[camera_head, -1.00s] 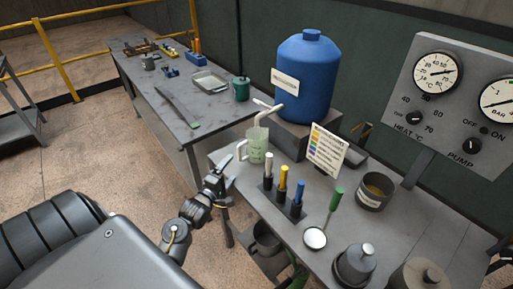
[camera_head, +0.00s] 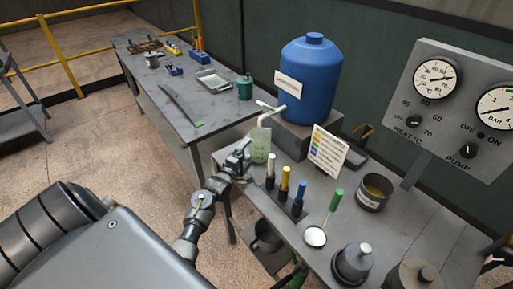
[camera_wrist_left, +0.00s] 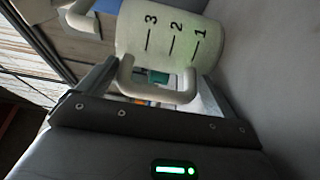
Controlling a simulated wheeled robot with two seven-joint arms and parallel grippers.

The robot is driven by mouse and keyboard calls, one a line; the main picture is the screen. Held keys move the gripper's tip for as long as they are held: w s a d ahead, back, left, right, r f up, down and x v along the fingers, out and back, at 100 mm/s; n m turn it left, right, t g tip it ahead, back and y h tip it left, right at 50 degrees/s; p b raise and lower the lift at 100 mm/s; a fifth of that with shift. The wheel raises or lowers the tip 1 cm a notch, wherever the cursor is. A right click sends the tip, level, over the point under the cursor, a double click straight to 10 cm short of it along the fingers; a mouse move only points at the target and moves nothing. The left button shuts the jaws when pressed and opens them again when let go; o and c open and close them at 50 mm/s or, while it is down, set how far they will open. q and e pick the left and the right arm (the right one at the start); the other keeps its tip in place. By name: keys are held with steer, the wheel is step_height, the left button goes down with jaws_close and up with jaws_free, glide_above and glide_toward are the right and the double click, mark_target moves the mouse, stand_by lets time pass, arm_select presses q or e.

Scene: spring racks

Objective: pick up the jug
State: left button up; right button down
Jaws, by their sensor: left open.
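The jug (camera_head: 261,146) is a pale green, see-through measuring jug standing under the spout at the left end of the near bench. My left gripper (camera_head: 243,157) is at its left side, by the handle, and partly covers it in the head view. In the left wrist view the jug (camera_wrist_left: 172,35) shows the marks 1, 2 and 3, and its handle (camera_wrist_left: 155,92) lies between the two open fingers of my left gripper (camera_wrist_left: 160,88). I cannot tell whether a finger touches the handle. My right gripper is not in view.
A blue water drum (camera_head: 308,78) stands on a block behind the jug, its white spout (camera_head: 270,107) reaching over it. A rack with white, yellow and blue handles (camera_head: 291,206) and a colour chart (camera_head: 327,151) stand close on the right.

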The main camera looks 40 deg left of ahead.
arm_select(q)
steer(key=shift+w, duration=0.2)
steer(key=shift+s, duration=0.1)
steer(key=shift+c, duration=0.5)
steer(key=c, duration=0.7)
steer(key=shift+r, duration=0.1)
steer(key=shift+c, duration=0.7)
steer(key=shift+r, duration=0.1)
